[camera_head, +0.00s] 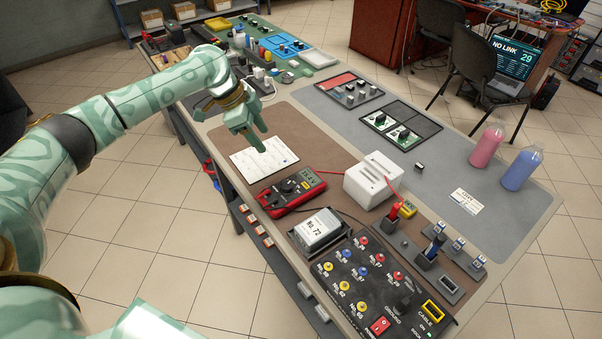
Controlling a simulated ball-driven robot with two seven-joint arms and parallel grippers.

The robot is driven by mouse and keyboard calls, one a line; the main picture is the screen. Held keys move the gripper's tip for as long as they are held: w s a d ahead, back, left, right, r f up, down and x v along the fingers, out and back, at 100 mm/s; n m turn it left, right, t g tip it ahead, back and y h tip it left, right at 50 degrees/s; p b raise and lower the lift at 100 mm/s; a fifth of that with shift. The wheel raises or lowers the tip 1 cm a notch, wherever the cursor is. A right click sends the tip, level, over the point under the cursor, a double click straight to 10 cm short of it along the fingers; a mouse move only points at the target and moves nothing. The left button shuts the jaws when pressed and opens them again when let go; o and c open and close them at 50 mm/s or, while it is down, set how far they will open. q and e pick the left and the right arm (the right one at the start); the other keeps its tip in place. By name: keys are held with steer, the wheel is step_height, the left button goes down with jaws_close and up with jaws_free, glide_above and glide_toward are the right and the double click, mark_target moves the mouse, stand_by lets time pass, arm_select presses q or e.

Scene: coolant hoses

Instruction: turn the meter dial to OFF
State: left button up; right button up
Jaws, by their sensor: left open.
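The red and black meter (290,192) lies on the brown mat of the workbench, a little below the middle of the picture. Its grey display reads what looks like 25.4 V. Its dark round dial (289,187) sits on the face beside the display; its pointer setting is too small to read. My left gripper (259,145) is green, open and empty. It hangs above a white printed sheet (264,158), up and left of the meter and apart from it. My right gripper does not show.
A white box (371,181) stands right of the meter, with a red lead near it. A grey unit labelled No. 72 (318,230) and a black panel with coloured knobs (368,275) are in front. Pink (487,146) and blue bottles stand at the right.

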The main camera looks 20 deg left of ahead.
arm_select(q)
steer(key=s+m, duration=0.1)
steer(key=b, duration=0.5)
glide_toward(287, 184)
steer(key=shift+g, duration=0.4)
steer(key=x, duration=0.8)
steer(key=shift+w+d+f, duration=0.1)
steer(key=shift+w+f, duration=0.1)
steer(key=shift+w, duration=0.1)
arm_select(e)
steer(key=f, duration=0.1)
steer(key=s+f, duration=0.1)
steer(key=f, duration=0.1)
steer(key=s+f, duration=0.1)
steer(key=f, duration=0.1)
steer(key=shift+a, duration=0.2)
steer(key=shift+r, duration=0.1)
